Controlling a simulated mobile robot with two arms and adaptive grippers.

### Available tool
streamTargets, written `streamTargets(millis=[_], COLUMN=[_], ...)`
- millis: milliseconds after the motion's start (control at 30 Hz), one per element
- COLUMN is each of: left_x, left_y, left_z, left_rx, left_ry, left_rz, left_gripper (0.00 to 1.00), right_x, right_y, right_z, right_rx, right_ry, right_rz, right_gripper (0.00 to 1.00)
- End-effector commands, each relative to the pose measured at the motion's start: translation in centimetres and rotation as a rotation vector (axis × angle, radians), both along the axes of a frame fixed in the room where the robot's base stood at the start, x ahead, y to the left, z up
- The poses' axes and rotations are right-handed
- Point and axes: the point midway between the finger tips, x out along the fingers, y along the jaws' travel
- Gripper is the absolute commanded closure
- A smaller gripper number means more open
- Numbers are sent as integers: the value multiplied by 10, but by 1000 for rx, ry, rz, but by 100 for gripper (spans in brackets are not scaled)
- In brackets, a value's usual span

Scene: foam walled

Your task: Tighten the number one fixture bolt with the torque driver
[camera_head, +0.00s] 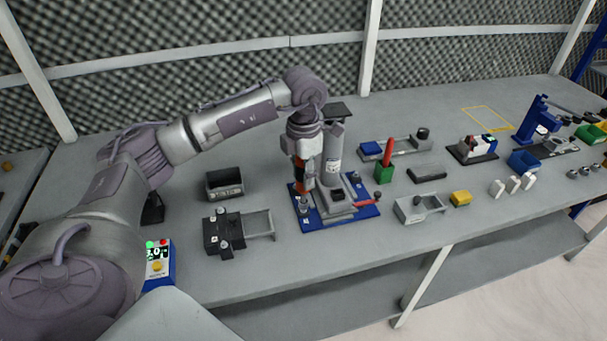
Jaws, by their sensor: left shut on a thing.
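My left gripper (304,168) is shut on a tool with an orange-red and dark body, which looks like the torque driver (299,176). It is held roughly upright over the left side of a blue base plate (312,224). The plate carries a grey fixture with a tall column (332,160). A small grey bolt-like post (304,204) stands on the plate just below the driver; I cannot tell whether they touch. Another post (354,178) is at the plate's far right. Their number marks are too small to read. My right gripper is out of view.
A dark clamp block with bolt heads (222,232) and a black bin (224,183) stand to the left. A control box with a green display (158,262) is near the front edge.

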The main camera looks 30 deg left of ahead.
Motion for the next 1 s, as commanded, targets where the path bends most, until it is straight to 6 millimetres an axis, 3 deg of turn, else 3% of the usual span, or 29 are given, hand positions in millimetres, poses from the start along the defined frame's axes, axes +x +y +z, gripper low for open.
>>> streamTargets(millis=[500,1000], left_x=[0,0], left_y=[0,0], left_z=[34,36], left_rx=[-1,-1], left_ry=[-3,-2], left_rz=[0,0], left_gripper=[100,100], right_x=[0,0], right_y=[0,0], right_z=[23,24], right_rx=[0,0], right_ry=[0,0], right_rz=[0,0], right_gripper=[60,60])
